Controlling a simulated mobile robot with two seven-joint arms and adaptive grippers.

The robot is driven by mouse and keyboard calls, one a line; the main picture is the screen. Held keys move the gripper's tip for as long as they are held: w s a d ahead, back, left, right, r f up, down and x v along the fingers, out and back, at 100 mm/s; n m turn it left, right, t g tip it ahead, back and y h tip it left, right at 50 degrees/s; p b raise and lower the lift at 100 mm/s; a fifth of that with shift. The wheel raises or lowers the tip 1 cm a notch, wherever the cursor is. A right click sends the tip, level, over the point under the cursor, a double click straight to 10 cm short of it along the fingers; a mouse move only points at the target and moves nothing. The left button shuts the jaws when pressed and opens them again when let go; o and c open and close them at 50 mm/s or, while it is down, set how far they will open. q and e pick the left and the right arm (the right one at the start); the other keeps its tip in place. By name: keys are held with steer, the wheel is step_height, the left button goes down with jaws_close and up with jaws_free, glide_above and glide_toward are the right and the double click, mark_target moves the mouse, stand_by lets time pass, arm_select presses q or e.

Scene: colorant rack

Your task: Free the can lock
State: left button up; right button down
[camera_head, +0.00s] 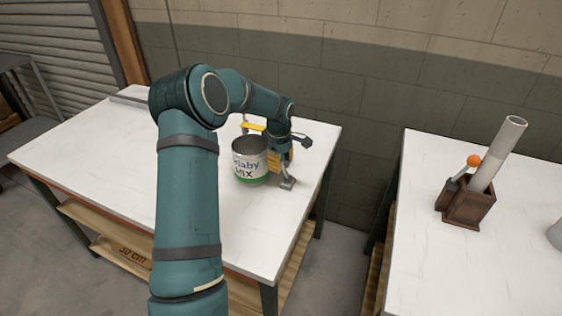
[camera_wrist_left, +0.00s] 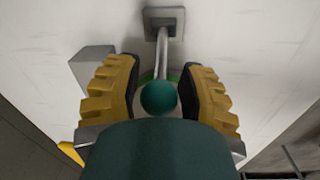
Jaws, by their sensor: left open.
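The can (camera_head: 248,165), white with dark lettering and a green band, stands open-topped on the left white table. My left arm reaches over to it, with the left gripper (camera_head: 277,157) beside its right side. In the left wrist view, the lock appears to be a metal rod (camera_wrist_left: 162,52) with a teal ball (camera_wrist_left: 158,97) on its near end and a square metal plate (camera_wrist_left: 164,19) at its far end. The open yellow fingers of my left gripper (camera_wrist_left: 160,80) stand on either side of the ball; contact cannot be told. The can is mostly hidden there, with a green edge showing behind the ball.
A grey block (camera_wrist_left: 91,67) stands near the left finger. The left table (camera_head: 100,155) is mostly clear. Across a gap, the right table (camera_head: 430,255) carries a brown wooden holder (camera_head: 468,207) with a grey tube (camera_head: 497,153) and an orange-knobbed lever (camera_head: 473,161). A wall stands behind.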

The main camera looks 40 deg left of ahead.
arm_select(q)
jaws_close()
steer(key=shift+a, duration=0.1)
steer(key=shift+s+a+h+p, duration=0.1)
steer(key=shift+a+h+p, duration=0.4)
steer(key=shift+h+p, duration=0.4)
steer(key=shift+a+f+t+h+p, duration=0.3)
steer(key=shift+t+p, duration=0.1)
steer(key=shift+p, duration=0.1)
steer(key=o, duration=0.6)
jaws_free()
steer(key=shift+s+a, duration=0.1)
steer(key=shift+s, duration=0.1)
steer(key=shift+w+d, duration=0.1)
steer(key=shift+d, duration=0.1)
steer(key=v, duration=1.2)
steer(key=shift+a, duration=0.15)
